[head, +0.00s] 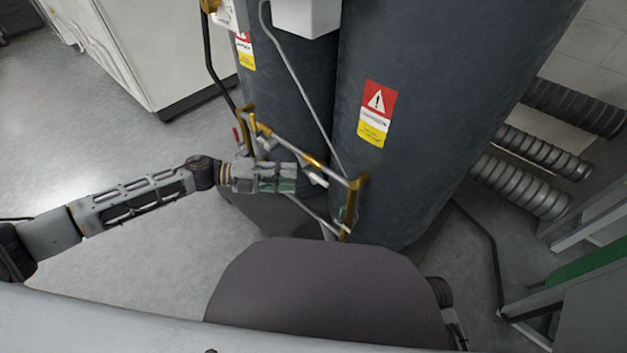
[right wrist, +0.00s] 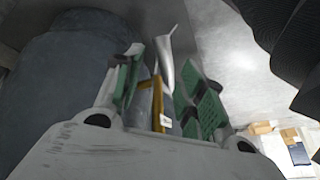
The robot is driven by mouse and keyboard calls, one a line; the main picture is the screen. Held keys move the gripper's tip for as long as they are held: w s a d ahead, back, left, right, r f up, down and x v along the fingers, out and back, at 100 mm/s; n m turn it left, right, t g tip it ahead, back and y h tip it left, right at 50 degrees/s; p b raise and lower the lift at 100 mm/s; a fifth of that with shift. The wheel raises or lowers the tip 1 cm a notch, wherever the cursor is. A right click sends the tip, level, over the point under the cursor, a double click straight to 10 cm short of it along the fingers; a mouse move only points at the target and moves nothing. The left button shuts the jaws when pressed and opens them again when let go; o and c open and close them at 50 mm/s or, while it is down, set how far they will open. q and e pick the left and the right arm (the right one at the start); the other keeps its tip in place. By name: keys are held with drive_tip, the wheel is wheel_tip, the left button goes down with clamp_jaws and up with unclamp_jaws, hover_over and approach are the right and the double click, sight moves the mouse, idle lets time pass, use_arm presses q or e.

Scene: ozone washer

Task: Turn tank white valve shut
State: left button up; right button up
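Brass and grey pipework (head: 318,160) runs along the front of the two dark tanks. A small white handle (head: 316,178), which looks like the white valve, sits on it just right of my left gripper's fingertips. My left gripper (head: 288,178) is at the pipework; its finger gap is not clear, nor whether it touches the handle. In the right wrist view, my right gripper (right wrist: 160,95) is open. A brass pipe (right wrist: 158,103) and a pale tapered piece (right wrist: 166,62) show between its green-padded fingers, with no clear grip. My right gripper is mostly hidden in the head view.
The large tank (head: 440,110) carries a red and yellow warning label (head: 377,113). A white cabinet (head: 165,45) stands at the upper left. Ribbed hoses (head: 520,185) and a grey frame (head: 590,240) are at the right. The floor at the left is clear.

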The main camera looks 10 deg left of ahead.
sight(314, 179)
use_arm(q)
drive_tip(key=d, duration=0.3)
drive_tip(key=d+b, duration=0.1)
drive_tip(key=d, duration=0.1)
drive_tip(key=shift+w+d+f, duration=0.25)
drive_tip(key=shift+w+f, duration=0.15)
drive_tip(key=shift+w+d+f, duration=0.1)
drive_tip(key=shift+d+f, duration=0.05)
drive_tip(key=shift+d, duration=0.75)
use_arm(e)
drive_tip(key=f, duration=0.4)
drive_tip(key=shift+s+a, duration=0.15)
drive_tip(key=shift+a, duration=0.25)
drive_tip(key=shift+r+t, duration=0.1)
drive_tip(key=shift+t, duration=0.2)
use_arm(q)
clamp_jaws()
